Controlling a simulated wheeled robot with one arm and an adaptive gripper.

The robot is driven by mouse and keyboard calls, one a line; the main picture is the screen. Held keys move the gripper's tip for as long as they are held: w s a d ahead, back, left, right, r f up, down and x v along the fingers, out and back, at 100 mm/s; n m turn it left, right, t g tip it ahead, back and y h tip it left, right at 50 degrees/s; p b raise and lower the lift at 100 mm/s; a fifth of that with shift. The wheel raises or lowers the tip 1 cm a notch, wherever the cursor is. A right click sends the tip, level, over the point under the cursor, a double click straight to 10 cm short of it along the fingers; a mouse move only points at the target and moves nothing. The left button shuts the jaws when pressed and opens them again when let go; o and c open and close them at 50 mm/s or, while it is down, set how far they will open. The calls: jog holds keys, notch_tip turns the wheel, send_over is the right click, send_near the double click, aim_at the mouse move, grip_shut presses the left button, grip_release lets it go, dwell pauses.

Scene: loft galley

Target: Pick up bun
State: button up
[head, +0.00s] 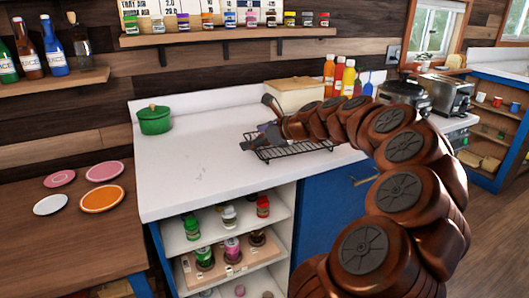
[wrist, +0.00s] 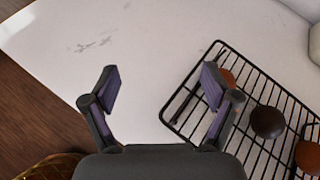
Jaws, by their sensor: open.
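Three round bun-like things lie on a black wire rack (wrist: 225,50) in the wrist view. One is a dark brown bun (wrist: 268,122), one is an orange-brown bun (wrist: 308,157) at the right edge, and one is a reddish-brown bun (wrist: 228,78) partly hidden behind my right finger. My gripper (wrist: 158,90) is open, with bare white counter between its fingers. Its right finger overlaps the rack's left end in the picture. In the head view my gripper (head: 268,134) is at the rack (head: 300,150), and the buns cannot be made out there.
The white counter (head: 200,175) is clear left of the rack, up to a green lidded pot (head: 154,120). A cream box (head: 296,95) and sauce bottles (head: 338,75) stand behind the rack. A toaster (head: 448,95) is to the right. Plates (head: 103,198) lie on a lower wooden table.

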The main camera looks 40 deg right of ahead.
jog(key=s+d+m, duration=0.1)
jog(key=d, duration=0.2)
jog(key=d+f+m+h, duration=0.1)
jog(key=d+m, duration=0.1)
jog(key=d, duration=0.1)
jog(key=s+d+f+m+h, duration=0.1)
jog(key=d, duration=0.2)
jog(key=shift+s+f+t+b, duration=0.2)
jog(key=shift+s+t+b, duration=0.15)
jog(key=shift+t, duration=0.05)
jog(key=shift+w+d+f+m, duration=0.1)
jog(key=shift+d+m, duration=0.1)
jog(key=shift+m, duration=0.1)
jog(key=shift+x, duration=3.65)
jog(key=shift+d, duration=0.15)
jog(key=c, duration=1.1)
